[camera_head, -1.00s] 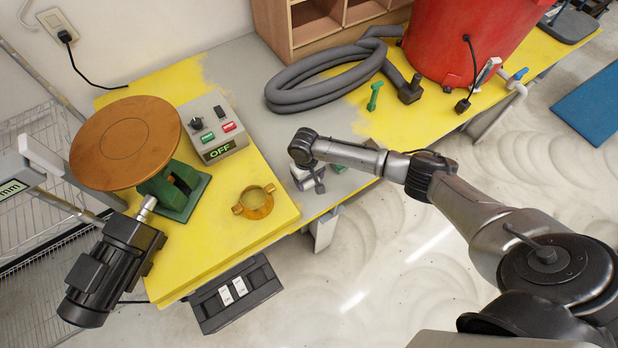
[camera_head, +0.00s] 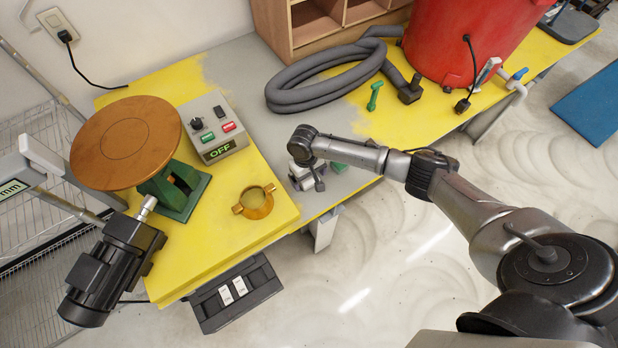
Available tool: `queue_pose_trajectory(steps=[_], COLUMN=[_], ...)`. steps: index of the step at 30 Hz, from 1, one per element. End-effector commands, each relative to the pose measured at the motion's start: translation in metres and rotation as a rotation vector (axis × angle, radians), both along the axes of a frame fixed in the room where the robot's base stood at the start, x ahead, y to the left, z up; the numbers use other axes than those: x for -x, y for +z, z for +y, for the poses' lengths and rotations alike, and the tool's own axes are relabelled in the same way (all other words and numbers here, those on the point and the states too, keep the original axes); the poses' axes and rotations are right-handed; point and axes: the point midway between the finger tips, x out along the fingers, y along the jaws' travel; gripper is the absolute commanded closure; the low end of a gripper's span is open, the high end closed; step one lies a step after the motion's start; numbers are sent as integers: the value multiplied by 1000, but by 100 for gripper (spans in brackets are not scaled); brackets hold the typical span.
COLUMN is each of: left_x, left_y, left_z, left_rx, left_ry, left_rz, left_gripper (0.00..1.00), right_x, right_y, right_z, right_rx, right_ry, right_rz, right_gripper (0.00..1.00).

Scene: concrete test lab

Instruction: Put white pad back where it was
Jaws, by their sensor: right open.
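My right gripper (camera_head: 310,180) points down over the grey strip of the workbench (camera_head: 262,118), near its front edge. It is open, and its fingers are small and partly hidden by my wrist. A small pale piece (camera_head: 299,171) shows beside the fingers; I cannot tell whether it is the white pad or part of my gripper. No other white pad is clearly seen on the bench. Small green bits (camera_head: 338,167) show beside my wrist. My left gripper is not in view.
A brown turntable (camera_head: 126,142), a control box (camera_head: 213,128) reading OFF and a brass ring (camera_head: 255,203) stand left of my gripper. A grey hose (camera_head: 320,82), a green tool (camera_head: 375,96) and a red bin (camera_head: 465,40) lie behind.

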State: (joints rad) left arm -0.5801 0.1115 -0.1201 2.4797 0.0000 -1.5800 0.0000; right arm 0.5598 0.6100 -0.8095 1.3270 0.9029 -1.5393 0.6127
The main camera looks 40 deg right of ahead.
Motion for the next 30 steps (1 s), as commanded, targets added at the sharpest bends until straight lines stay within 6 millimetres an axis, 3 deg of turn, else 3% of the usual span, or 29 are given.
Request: queue_pose_trajectory(steps=[9,15,24,30], left_x=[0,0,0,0], left_y=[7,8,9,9], left_z=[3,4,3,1], left_rx=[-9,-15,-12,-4], left_ry=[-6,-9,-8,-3], left_rz=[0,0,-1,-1], left_gripper=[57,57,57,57], right_x=[-10,-14,-16,-6], right_y=[61,89,106,96], right_z=[-2,-3,-3,11], right_rx=[-1,-1,0,-13], right_ry=[0,-1,-1,41], right_rz=[-3,-2,0,-8], right_gripper=[7,7,7,7])
